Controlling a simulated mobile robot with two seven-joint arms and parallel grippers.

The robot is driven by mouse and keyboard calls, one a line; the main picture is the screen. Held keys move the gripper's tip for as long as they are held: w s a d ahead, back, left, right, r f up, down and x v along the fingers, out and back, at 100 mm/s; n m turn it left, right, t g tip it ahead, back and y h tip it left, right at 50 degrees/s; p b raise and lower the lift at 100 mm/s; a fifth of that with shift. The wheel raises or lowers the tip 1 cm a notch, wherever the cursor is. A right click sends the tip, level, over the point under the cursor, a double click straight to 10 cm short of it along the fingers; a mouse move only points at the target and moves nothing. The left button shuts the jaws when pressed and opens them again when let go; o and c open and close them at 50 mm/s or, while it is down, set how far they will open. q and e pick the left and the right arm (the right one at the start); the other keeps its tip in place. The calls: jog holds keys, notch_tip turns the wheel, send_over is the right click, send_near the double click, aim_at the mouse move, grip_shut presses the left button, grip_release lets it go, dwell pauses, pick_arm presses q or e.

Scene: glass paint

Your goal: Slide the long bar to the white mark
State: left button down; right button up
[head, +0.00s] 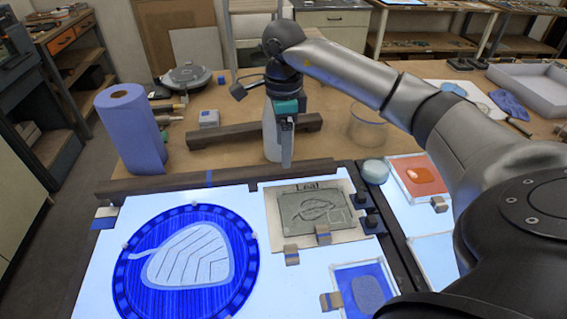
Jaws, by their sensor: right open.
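A long dark wooden bar (160,184) lies along the back edge of the lit panel, with a blue stripe (209,178) across its middle. A second dark bar (235,137) lies farther back on the table. I cannot tell for sure which is meant. A small white and blue patch (105,212) sits at the panel's left edge; whether it is the white mark is unclear. My right gripper (286,164) is open and points down, just above or behind the long bar's right part. It partly covers a white bottle (269,138). My left gripper is not in view.
A blue paper roll (130,128) stands left, and a glass jar (368,130) stands right of the gripper. The panel holds a round blue leaf piece (190,262), a "Leaf" plate (315,212) and paint trays (416,176). A dark strip (400,255) runs forward along the panel.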

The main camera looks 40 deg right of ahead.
notch_tip(320, 180, down, 6)
jog(key=shift+r, duration=0.15)
jog(key=shift+c, duration=0.3)
grip_shut()
dwell(0.4)
dwell(0.8)
